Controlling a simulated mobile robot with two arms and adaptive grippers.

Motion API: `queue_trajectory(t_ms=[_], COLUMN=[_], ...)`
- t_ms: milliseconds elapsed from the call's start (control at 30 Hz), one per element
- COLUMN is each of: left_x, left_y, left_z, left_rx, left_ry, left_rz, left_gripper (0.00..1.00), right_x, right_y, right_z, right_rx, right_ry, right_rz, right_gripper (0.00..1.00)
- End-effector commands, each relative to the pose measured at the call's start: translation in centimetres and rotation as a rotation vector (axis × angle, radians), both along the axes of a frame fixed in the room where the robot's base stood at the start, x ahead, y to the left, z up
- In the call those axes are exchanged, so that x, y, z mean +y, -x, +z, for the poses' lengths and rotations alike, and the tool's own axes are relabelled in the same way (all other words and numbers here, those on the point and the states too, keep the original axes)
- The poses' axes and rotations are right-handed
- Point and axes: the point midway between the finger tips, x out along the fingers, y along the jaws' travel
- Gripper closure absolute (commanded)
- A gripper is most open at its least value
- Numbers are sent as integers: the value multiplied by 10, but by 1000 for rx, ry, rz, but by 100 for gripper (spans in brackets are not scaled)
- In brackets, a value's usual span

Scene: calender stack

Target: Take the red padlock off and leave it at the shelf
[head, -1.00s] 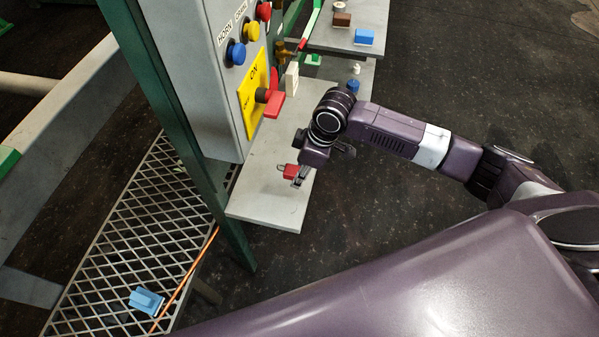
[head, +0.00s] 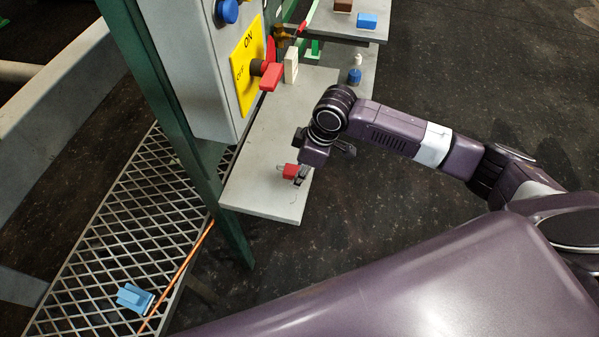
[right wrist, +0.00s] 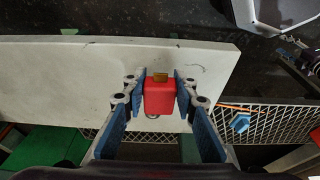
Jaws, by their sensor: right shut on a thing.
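The red padlock (head: 290,171) is at the near end of the grey shelf (head: 262,200), between the fingers of my right gripper (head: 301,174). In the right wrist view the padlock's red body (right wrist: 159,97) is pinched between the two blue-padded fingers, with a brass-coloured part at its top. The shelf (right wrist: 60,75) lies behind it; I cannot tell whether the padlock touches the shelf. A red switch handle (head: 271,76) stands out from the yellow ON/OFF plate (head: 246,62) on the grey control box. My left gripper is not in view.
A white block (head: 291,66) stands on the shelf near the switch. Blue and brown blocks lie on another shelf (head: 345,32) beyond. A green post (head: 186,125) stands left of the shelf. A light-blue object (head: 135,298) lies on the mesh walkway (head: 110,225).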

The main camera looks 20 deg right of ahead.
Motion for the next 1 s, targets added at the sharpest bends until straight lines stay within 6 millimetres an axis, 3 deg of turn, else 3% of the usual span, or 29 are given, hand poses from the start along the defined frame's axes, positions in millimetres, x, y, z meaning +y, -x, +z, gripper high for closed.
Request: queue_trajectory(t_ms=[33,67,233,500,633,1000], left_x=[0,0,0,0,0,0], left_y=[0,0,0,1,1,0], left_z=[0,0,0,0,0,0], left_rx=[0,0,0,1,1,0], left_ry=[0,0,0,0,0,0], left_rz=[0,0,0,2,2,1], left_gripper=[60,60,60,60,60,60], right_x=[0,0,0,0,-3,-20], right_y=[0,0,0,0,0,11], right_z=[1,1,0,1,11,82], right_rx=[-1,-1,-1,0,-3,-5], right_ry=[0,0,0,0,1,1], right_rz=[0,0,0,0,-2,-1], right_gripper=[100,71,53,53,53,53])
